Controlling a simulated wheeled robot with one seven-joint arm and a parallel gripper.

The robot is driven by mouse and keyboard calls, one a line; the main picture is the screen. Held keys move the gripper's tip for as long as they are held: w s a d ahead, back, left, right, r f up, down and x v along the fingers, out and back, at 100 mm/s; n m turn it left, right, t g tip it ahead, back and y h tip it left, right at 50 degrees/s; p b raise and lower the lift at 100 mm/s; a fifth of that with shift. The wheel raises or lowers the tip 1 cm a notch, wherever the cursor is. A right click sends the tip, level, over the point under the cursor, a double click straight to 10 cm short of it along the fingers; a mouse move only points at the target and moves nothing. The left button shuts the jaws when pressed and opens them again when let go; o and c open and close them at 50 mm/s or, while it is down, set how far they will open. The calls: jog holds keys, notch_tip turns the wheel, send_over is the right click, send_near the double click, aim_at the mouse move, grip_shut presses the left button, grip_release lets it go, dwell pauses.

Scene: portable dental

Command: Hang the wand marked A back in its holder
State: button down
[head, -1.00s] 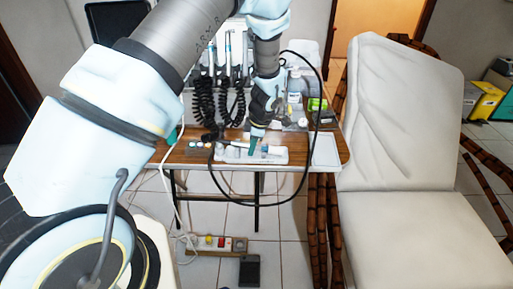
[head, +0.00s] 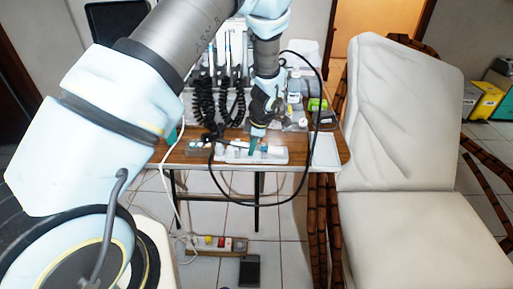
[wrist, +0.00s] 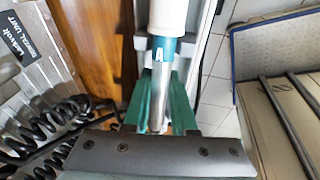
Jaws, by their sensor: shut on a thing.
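My gripper (wrist: 160,105) has green fingers shut on a wand (wrist: 160,93) with a white body, a teal collar and a metal shaft. In the head view my gripper (head: 255,146) points down at the white tray (head: 230,159) on the wooden table, and the wand is mostly hidden there. The dental unit (wrist: 32,58) is on the left of the wrist view. In the head view, several slim wands (head: 228,55) stand upright at its front, with coiled black cords below.
The wooden table (head: 186,157) carries bottles (head: 294,88) at the back right and a pale tray (head: 325,150) at its right end. A black hose loops around my gripper. The dental chair (head: 400,120) stands to the right. A power strip (head: 218,243) lies on the floor.

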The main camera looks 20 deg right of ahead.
jog(key=shift+r+p, duration=1.65)
jog(key=shift+r, duration=2.15)
